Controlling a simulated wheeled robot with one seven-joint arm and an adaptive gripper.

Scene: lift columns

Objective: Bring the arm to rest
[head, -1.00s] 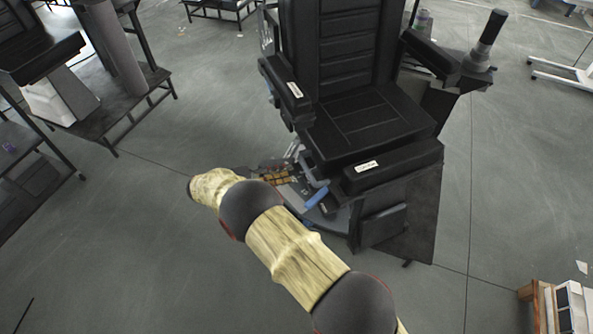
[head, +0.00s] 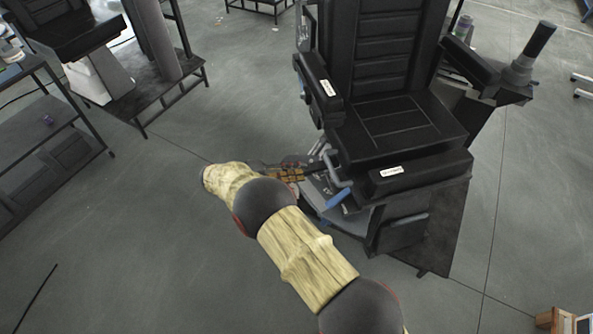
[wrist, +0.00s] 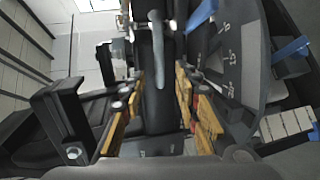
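My arm, in bamboo-like sections with dark round joints, reaches from the bottom of the head view toward a black padded seat (head: 397,128). My gripper (head: 292,174) is at the arm's far end, just left of the seat's lower side, partly hidden by my arm. In the wrist view, the gripper (wrist: 158,90) has its two wood-coloured finger pads standing apart. Dark structure shows through the gap, and I see nothing clearly held. I cannot tell whether the gripper touches the seat's frame.
Blue-ended levers (head: 339,198) stick out beside the seat close to my gripper. A bench (head: 45,140) and a column on a platform (head: 155,40) stand at the left. Open grey floor (head: 150,240) lies left of my arm.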

